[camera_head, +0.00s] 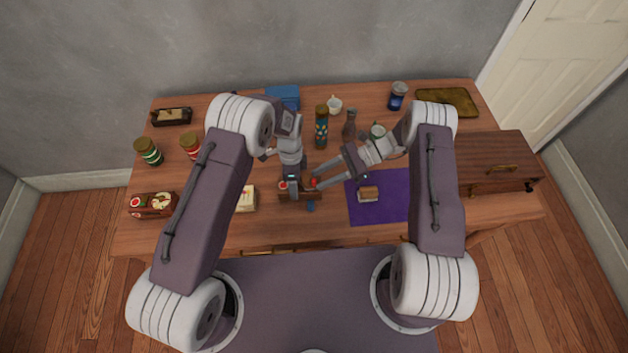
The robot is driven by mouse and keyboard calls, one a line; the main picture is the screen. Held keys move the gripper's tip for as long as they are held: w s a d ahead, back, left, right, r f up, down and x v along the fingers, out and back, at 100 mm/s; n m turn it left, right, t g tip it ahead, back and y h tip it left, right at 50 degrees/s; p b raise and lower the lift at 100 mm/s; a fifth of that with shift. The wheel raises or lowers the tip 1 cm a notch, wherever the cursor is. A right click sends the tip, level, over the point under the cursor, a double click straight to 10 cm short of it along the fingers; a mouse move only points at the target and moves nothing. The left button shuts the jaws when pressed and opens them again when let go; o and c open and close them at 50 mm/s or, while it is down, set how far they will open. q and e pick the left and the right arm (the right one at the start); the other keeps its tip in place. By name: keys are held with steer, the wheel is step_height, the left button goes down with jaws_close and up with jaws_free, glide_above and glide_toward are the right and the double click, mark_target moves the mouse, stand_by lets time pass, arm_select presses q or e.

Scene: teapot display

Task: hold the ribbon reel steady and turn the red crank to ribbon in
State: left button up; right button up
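The ribbon reel (283,186) is a small brown wooden piece near the middle of the table, mostly covered by my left gripper. A small red part, seemingly the crank (313,182), shows at its right side. My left gripper (292,190) points down over the reel; its fingers are too hidden to tell whether they grip it. My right gripper (316,178) reaches in from the right with its two fingers spread apart. Its tips are close around the red crank; I cannot tell whether they touch it.
A purple mat (388,207) with a small brown object (368,194) lies right of the reel. A wooden chest (495,165) stands at the right. A tall patterned canister (321,130) and grey bottle (349,126) stand behind.

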mark_target(312, 183)
steer(key=x, duration=0.3)
steer(key=shift+a+f, duration=0.1)
steer(key=shift+a, duration=0.05)
jaws_close()
steer(key=shift+s, duration=0.1)
steer(key=m+t, duration=0.2)
steer(key=t, duration=0.1)
steer(key=shift+s+a+m, duration=0.1)
steer(key=shift+a+m, duration=0.2)
steer(key=shift+m, duration=0.1)
steer(key=shift+a+m+t, duration=0.15)
steer(key=shift+m+t, duration=0.65)
steer(key=shift+t, duration=0.2)
steer(key=shift+a+m+t, duration=0.15)
steer(key=shift+m+t, duration=0.65)
steer(key=shift+t, duration=0.2)
steer(key=shift+h, duration=0.3)
